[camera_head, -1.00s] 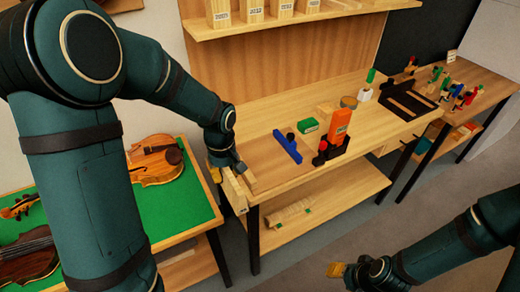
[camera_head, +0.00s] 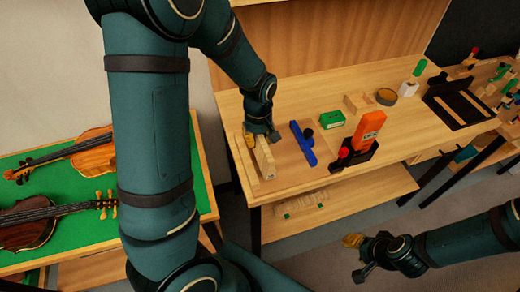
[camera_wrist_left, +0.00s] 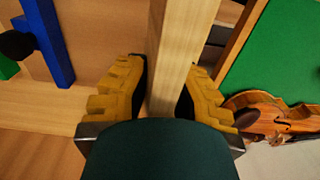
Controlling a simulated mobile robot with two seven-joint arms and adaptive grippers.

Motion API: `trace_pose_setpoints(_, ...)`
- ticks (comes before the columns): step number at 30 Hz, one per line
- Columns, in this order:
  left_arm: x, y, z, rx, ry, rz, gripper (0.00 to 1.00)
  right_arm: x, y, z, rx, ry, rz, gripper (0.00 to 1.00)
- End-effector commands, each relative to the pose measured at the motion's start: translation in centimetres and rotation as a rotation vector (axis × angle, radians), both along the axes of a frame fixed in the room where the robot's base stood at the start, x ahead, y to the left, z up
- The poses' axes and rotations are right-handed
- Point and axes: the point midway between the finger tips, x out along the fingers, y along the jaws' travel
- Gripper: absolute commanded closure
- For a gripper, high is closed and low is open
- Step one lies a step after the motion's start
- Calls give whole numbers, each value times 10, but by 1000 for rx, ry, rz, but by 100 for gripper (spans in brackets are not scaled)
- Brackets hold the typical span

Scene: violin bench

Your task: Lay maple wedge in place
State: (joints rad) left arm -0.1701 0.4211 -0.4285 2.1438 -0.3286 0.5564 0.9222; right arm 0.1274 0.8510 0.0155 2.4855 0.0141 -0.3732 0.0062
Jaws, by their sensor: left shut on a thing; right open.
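A pale wood piece, which looks like the maple wedge (camera_head: 265,162), is at the left end of the workbench (camera_head: 330,178). My left gripper (camera_head: 259,138) is shut on it from above. In the left wrist view the piece (camera_wrist_left: 182,55) runs between the yellow finger pads of the left gripper (camera_wrist_left: 168,85). I cannot tell whether its underside touches the bench. My right gripper (camera_head: 358,252) is open and empty, low in front of the bench.
A thin pale strip (camera_head: 247,165) lies left of the wedge. To the right are a blue bar tool (camera_head: 302,145), a green box (camera_head: 332,119) and an orange bottle (camera_head: 369,128) in a dark holder. A green table (camera_head: 75,185) with violins stands left.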

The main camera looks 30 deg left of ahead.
Motion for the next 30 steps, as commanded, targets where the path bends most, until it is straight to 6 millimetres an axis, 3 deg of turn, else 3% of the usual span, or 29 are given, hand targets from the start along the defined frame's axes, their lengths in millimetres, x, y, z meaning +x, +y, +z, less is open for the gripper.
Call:
trace_pose_setpoints(13,0,0,-46,0,1,-2,100,-3,1,-9,2,6,4,53)
trace_pose_setpoints(25,1,0,-52,-1,-2,-1,100,-3,1,-11,2,7,6,53)
trace_pose_setpoints(26,0,0,-52,-1,-1,-1,70,-4,1,-11,2,8,6,53)
trace_pose_setpoints(27,0,0,-51,-1,-1,-1,57,-4,1,-11,2,8,6,53)
trace_pose_setpoints(30,0,0,-51,0,0,-1,57,-3,1,-11,2,8,6,53)
